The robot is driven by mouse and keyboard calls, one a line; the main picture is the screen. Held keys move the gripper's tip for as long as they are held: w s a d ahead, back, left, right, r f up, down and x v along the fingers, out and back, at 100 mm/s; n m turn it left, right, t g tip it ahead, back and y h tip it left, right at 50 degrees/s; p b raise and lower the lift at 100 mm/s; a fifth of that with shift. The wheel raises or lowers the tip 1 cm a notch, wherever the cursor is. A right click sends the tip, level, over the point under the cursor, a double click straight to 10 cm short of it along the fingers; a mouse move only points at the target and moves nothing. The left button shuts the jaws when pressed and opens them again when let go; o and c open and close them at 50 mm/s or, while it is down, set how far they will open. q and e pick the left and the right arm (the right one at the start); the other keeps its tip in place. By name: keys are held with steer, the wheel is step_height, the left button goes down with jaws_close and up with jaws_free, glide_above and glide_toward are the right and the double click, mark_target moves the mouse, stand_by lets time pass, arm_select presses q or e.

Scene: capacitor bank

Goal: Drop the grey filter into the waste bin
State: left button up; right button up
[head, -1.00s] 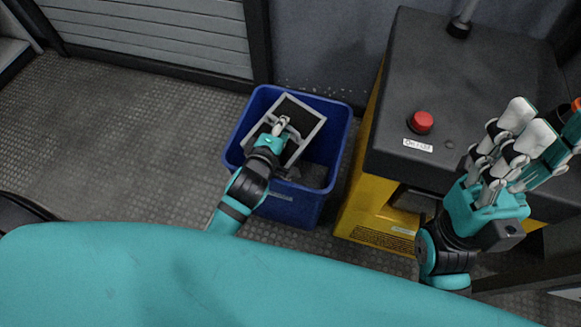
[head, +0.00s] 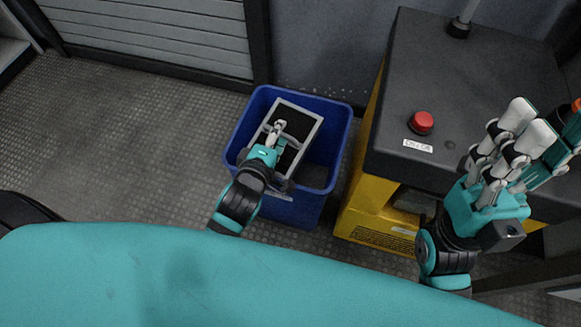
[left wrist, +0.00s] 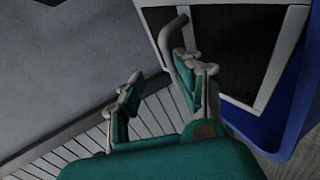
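The grey filter (head: 312,133), a light grey frame around dark panels, is tilted inside the outline of the blue waste bin's (head: 341,130) opening. I cannot tell what it rests on. My left gripper (head: 277,130) is over the filter's near-left part. In the left wrist view its fingers (left wrist: 158,82) stand apart with a gap between them. The filter's grey handle (left wrist: 172,38) runs beside and behind the right-hand finger; any contact is hard to see. My right gripper (head: 540,125) is raised at the right, its fingers spread and empty.
A yellow and dark grey cabinet (head: 425,80) with a red button (head: 421,123) stands right of the bin. A wall is behind the bin. Textured floor (head: 130,140) to the left is clear.

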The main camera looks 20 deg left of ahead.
arm_select(q)
steer(key=v, duration=0.8)
